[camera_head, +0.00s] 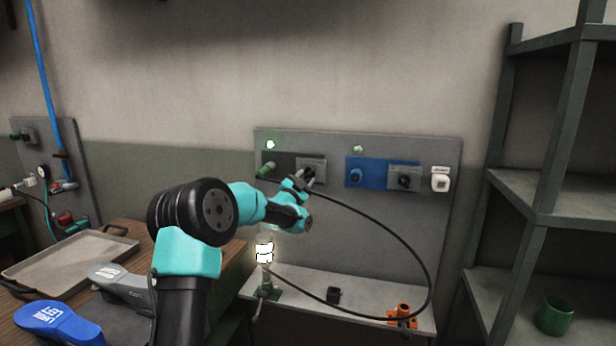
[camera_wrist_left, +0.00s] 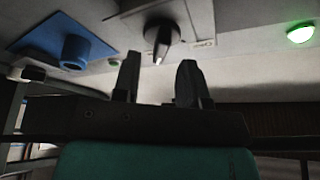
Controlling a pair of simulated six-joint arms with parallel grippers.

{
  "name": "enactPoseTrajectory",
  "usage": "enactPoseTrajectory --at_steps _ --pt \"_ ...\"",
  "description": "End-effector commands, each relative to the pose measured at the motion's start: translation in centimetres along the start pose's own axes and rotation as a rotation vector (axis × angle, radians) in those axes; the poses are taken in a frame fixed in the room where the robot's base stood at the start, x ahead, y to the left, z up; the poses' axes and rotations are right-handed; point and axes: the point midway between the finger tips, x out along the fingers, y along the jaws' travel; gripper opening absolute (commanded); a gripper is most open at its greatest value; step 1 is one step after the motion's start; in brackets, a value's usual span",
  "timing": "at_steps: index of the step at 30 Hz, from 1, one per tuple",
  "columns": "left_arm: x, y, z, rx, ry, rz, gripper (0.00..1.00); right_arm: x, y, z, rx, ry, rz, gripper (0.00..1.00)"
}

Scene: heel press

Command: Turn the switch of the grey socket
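The grey socket (camera_head: 283,160) is on the wall panel, with a green plug (camera_head: 266,169) at it. Its switch (camera_head: 311,168) is just to the right and partly covered by my left gripper. In the left wrist view, a switch with a dark pointed knob (camera_wrist_left: 160,38) shows ahead of the fingers. My left gripper (camera_head: 308,181) is in front of the grey socket's switch. Its two fingers (camera_wrist_left: 158,62) stand apart, with the knob tip in the gap between them in the picture; I cannot tell whether they touch. My right gripper is not in view.
A blue socket (camera_head: 356,174) and its switch (camera_head: 404,181) are to the right. A green light (camera_head: 270,145) glows above the grey socket. A black cable (camera_head: 395,220) loops below, over a shelf with a glowing lamp (camera_head: 264,250) and an orange stand (camera_head: 403,316).

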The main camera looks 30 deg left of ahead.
Motion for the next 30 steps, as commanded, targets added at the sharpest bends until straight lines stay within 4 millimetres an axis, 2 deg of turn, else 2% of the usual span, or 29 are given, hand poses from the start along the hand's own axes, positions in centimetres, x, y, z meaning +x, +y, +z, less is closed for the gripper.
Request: enactPoseTrajectory --at_steps 3,7,19,30 --pt "1.4 0.0 0.0 0.000 0.001 0.000 0.39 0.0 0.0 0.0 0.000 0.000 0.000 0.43" --pt "2.4 0.0 0.0 0.000 0.000 0.000 0.39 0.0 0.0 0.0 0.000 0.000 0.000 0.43" --pt "2.9 0.0 0.0 0.000 0.000 0.000 0.38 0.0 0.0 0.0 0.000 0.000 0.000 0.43" --pt "2.9 0.0 0.0 0.000 0.000 0.000 0.03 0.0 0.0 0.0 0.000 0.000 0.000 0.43"
